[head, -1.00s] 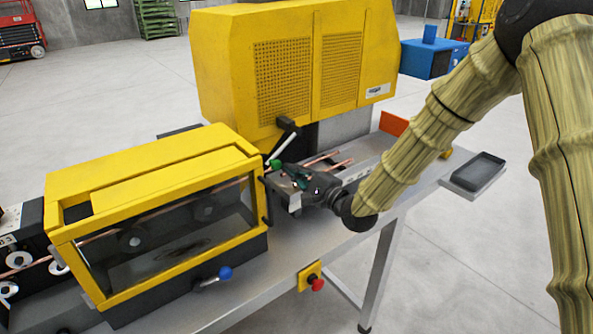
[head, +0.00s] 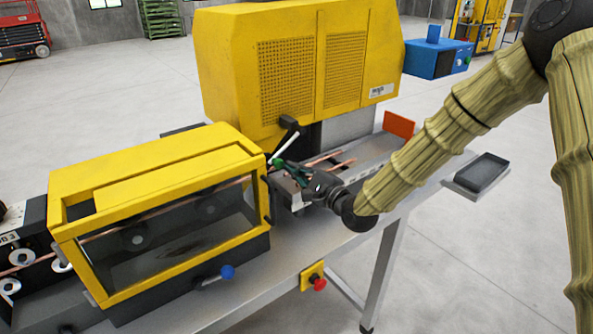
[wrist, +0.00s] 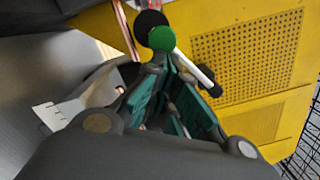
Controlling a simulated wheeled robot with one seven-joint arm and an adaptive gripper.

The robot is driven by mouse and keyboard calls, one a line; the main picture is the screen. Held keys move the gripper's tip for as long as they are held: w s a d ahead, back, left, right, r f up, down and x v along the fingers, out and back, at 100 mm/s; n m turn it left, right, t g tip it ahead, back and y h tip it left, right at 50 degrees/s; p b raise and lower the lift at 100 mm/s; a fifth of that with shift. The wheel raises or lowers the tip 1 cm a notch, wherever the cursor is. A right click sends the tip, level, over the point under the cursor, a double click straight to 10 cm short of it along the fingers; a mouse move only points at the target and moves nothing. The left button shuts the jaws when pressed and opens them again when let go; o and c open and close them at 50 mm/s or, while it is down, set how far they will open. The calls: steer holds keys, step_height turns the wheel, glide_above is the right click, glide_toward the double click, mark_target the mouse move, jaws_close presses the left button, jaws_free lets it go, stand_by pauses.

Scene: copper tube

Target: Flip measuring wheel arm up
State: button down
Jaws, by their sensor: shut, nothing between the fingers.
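The measuring wheel arm shows as a white rod (head: 284,148) with a green round part (head: 277,162) at its lower end, between the two yellow housings. In the wrist view the green round part (wrist: 161,39) sits beside a black ball (wrist: 150,22), and the white rod (wrist: 196,72) slopes down to the right. My gripper (head: 290,170) is at this arm, just below the green part. In the wrist view its teal-padded fingers (wrist: 164,64) converge just under the green part, with nothing held. I cannot tell whether they touch it.
Copper tube (head: 330,158) runs along the bench beside my gripper. A low yellow guard (head: 155,190) with a clear window stands left; a tall yellow housing (head: 300,60) stands behind. An orange plate (head: 399,123) and a dark tray (head: 482,171) are at right. A red button (head: 319,284) is in front.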

steer(key=shift+s+a+r+m, duration=0.1)
steer(key=shift+a+r+m, duration=0.05)
steer(key=shift+m, duration=0.15)
step_height(320, 180, up, 8)
steer(key=s+a+m+t+b, duration=0.1)
steer(key=a+m+b, duration=0.1)
steer(key=m+b, duration=0.5)
steer(key=shift+s+a+f+m+h+b, duration=0.2)
steer(key=shift+s+m+h+b, duration=0.15)
steer(key=shift+m, duration=1.45)
steer(key=shift+r, duration=0.1)
steer(key=shift+s, duration=0.1)
steer(key=s+d+f+b, duration=0.5)
steer(key=s+d+b, duration=0.2)
steer(key=shift+s+d+t, duration=0.15)
steer(key=shift+s+t, duration=0.15)
steer(key=shift+s, duration=0.1)
